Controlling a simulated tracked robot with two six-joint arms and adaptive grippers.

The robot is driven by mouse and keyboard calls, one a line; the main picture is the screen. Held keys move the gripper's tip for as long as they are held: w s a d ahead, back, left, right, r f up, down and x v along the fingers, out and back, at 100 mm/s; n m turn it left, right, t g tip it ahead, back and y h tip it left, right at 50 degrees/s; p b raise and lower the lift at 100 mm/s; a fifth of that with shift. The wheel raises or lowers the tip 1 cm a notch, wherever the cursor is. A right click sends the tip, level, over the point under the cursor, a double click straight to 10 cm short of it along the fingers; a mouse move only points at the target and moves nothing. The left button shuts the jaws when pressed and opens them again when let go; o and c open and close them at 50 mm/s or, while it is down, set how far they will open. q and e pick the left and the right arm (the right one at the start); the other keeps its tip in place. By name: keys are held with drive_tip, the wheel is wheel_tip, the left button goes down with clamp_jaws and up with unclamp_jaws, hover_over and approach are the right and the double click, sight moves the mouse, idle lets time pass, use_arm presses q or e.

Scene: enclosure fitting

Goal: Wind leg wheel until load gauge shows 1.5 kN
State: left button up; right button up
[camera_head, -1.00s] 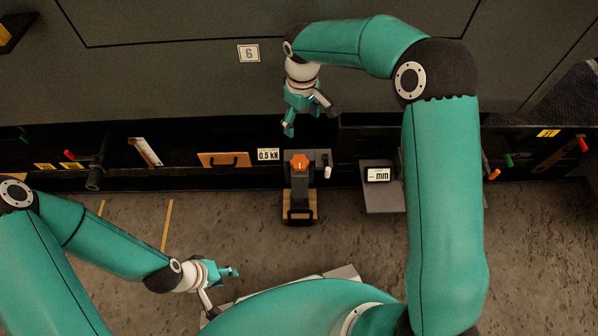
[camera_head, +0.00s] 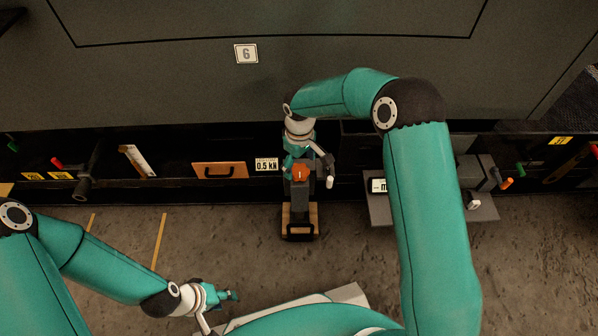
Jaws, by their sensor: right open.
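The leg (camera_head: 300,215) stands upright on a wooden block at the middle of the view. An orange wheel hub (camera_head: 301,175) sits at its top, with a white knob (camera_head: 330,183) to its right. The load gauge (camera_head: 266,165) left of the leg reads 0.5 kN. My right gripper (camera_head: 309,167) is open and reaches down over the hub, partly hiding the wheel. One finger is left of the hub and the other is near the knob; I cannot tell whether they touch. My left gripper (camera_head: 222,307) looks open and empty, low at the left.
The large grey enclosure (camera_head: 150,85) bears a plate marked 6 (camera_head: 246,54). A brown panel with a handle (camera_head: 221,170) is left of the gauge. A grey plate with a partly hidden display (camera_head: 378,186) lies right of the leg. The floor (camera_head: 200,240) in front is clear.

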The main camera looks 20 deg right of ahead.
drive_tip(key=shift+f, duration=1.2)
drive_tip(key=c, duration=1.2)
drive_tip(key=shift+o, duration=0.2)
drive_tip(key=shift+m, duration=0.3)
